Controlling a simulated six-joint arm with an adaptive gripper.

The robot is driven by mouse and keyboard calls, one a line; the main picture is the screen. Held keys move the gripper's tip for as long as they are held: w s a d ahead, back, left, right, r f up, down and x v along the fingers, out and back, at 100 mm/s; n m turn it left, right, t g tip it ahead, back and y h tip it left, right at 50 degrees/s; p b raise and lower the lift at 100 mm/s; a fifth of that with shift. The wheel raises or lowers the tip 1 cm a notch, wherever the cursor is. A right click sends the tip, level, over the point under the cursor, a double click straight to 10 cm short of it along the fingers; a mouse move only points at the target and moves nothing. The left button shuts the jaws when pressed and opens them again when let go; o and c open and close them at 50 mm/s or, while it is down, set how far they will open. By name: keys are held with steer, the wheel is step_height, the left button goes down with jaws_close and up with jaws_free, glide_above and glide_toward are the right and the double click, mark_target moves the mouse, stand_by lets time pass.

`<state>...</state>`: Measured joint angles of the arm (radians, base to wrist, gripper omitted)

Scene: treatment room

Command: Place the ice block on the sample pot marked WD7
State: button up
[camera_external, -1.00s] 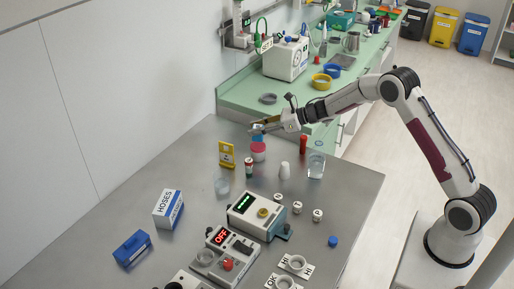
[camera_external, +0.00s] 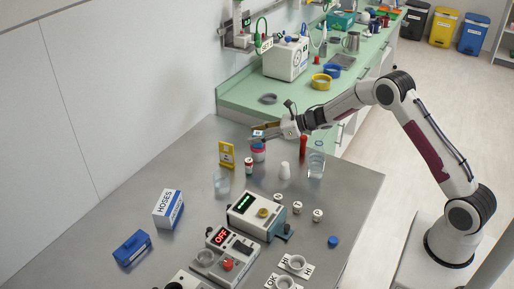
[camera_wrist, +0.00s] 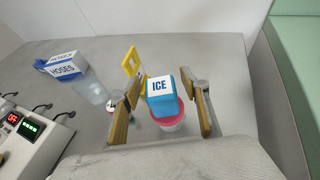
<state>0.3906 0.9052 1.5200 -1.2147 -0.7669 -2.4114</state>
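The ice block (camera_wrist: 160,97) is blue with a white top face marked ICE. In the wrist view it sits over a pink-red pot (camera_wrist: 169,119) and appears to rest on it. The external view also shows the block (camera_external: 258,134) above the same pot (camera_external: 258,153). My gripper (camera_wrist: 162,78) is open, pointing down, with one finger on each side of the block and gaps visible between. It also shows in the external view (camera_external: 262,134). No WD7 mark is readable; this pot's label is hidden or too small.
A yellow stand (camera_external: 226,154), a small red-capped vial (camera_external: 249,167), a clear beaker (camera_external: 221,184), a white cone (camera_external: 285,171) and a clear glass (camera_external: 316,165) stand near the pot. A HOSES box (camera_external: 168,209) and control units (camera_external: 257,215) are farther forward.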

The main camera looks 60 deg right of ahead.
steer(key=shift+r, duration=0.2)
steer(key=v, duration=1.2)
steer(key=shift+d+f, duration=0.1)
stand_by(0.8)
step_height(320, 180, up, 12)
steer(key=s+m+h, duration=0.2)
steer(key=m+h, duration=0.3)
steer(key=m, duration=0.6)
steer(key=s+a+r+m+g+h, duration=0.1)
steer(key=s+r+m+h, duration=0.15)
steer(key=s+m, duration=0.25)
steer(key=s+a+r+m+h, duration=0.1)
steer(key=s+r+m, duration=0.2)
steer(key=s+m, duration=0.3)
steer(key=s+a+f+m+g+y, duration=0.1)
steer(key=s+a+m, duration=0.4)
steer(key=s, duration=0.5)
steer(key=s+a+f+m+g+y, duration=0.1)
steer(key=s+a+m, duration=0.4)
steer(key=s, duration=0.5)
steer(key=s+a+f+m+g+y, duration=0.1)
steer(key=s+a+f+m+g, duration=0.2)
steer(key=s+a+m, duration=0.2)
steer(key=s+m, duration=0.3)
steer(key=s, duration=0.3)
steer(key=shift+g, duration=0.4)
